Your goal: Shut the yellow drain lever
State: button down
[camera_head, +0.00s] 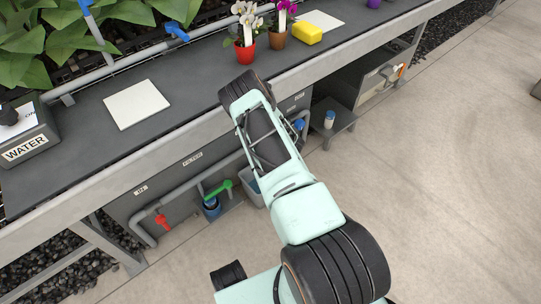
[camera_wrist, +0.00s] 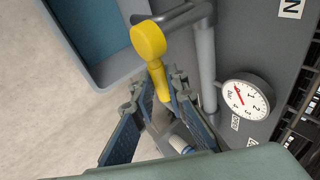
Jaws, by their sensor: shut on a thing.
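The yellow drain lever (camera_wrist: 149,41) shows in the wrist view, with a round yellow hub beside a grey pipe and a handle that runs down toward my gripper (camera_wrist: 163,88). The handle lies between my two blue-grey fingers, which are closed on it near its lower part. In the head view my arm reaches over the bench edge and hides the yellow lever and my fingers.
A dial gauge (camera_wrist: 245,97) and a grey pipe (camera_wrist: 206,65) are right of the lever in the wrist view. A bin (camera_wrist: 100,75) is at left. In the head view a red lever (camera_head: 162,221) and a green lever (camera_head: 219,190) sit under the bench (camera_head: 65,125). Open floor is at right.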

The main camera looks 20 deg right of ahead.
dwell(0.7)
jog(key=c, duration=1.9)
grip_release()
jog(key=shift+r, duration=0.1)
jog(key=shift+s, duration=0.1)
jog(key=v, duration=1.2)
jog(key=shift+a, duration=0.2)
jog(key=shift+b, duration=0.3)
